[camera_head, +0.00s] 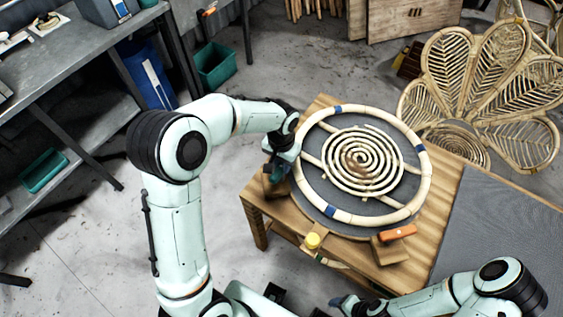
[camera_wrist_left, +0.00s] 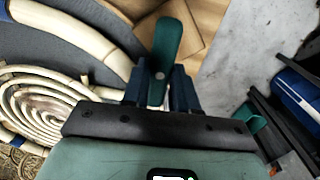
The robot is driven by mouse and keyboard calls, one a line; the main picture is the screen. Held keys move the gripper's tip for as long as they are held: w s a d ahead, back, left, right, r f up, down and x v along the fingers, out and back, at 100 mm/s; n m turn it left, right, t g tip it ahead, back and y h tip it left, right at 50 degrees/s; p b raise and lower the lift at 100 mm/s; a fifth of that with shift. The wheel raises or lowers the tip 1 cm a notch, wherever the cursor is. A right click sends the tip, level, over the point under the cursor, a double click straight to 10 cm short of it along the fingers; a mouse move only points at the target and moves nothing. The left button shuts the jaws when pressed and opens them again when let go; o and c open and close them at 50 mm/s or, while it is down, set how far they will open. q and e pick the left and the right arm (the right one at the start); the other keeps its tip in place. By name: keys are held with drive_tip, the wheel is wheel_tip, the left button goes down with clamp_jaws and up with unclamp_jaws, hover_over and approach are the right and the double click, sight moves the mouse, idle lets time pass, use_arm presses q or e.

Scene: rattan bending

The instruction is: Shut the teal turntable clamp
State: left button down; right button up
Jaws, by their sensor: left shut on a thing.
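The teal turntable clamp (camera_wrist_left: 168,45) is a flat lever with a rounded end, seen in the left wrist view between the two blue fingers of my left gripper (camera_wrist_left: 159,80). A small round screw head shows on it close to the fingers. In the head view my left gripper (camera_head: 278,162) is at the left edge of the grey turntable (camera_head: 345,222), shut on the clamp, and mostly hides it. A pale rattan ring (camera_head: 421,165) with blue bands and a rattan spiral (camera_head: 385,182) lie on the turntable. My right gripper (camera_head: 345,304) is at the bottom edge, its jaws unclear.
An orange clamp (camera_head: 398,233) sits on a wooden block at the turntable's lower right, and a yellow knob (camera_head: 312,240) at its front. The wooden table (camera_head: 435,222) carries a dark mat (camera_head: 500,235) on the right. Petal-shaped rattan work (camera_head: 470,80) stands behind.

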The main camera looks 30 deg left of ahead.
use_arm(q)
drive_tip(key=m, duration=0.4)
drive_tip(key=shift+m, duration=0.3)
drive_tip(key=m, duration=0.4)
drive_tip(key=shift+m+p, duration=0.4)
use_arm(e)
drive_tip(key=shift+w+r, duration=0.4)
drive_tip(key=shift+r, duration=0.15)
use_arm(q)
drive_tip(key=c, duration=0.9)
unclamp_jaws()
drive_tip(key=shift+r, duration=0.15)
wheel_tip(320, 180, up, 13)
drive_tip(key=shift+r+p, duration=0.1)
drive_tip(key=shift+p, duration=0.5)
use_arm(e)
drive_tip(key=shift+w+r, duration=0.6)
drive_tip(key=shift+r, duration=0.2)
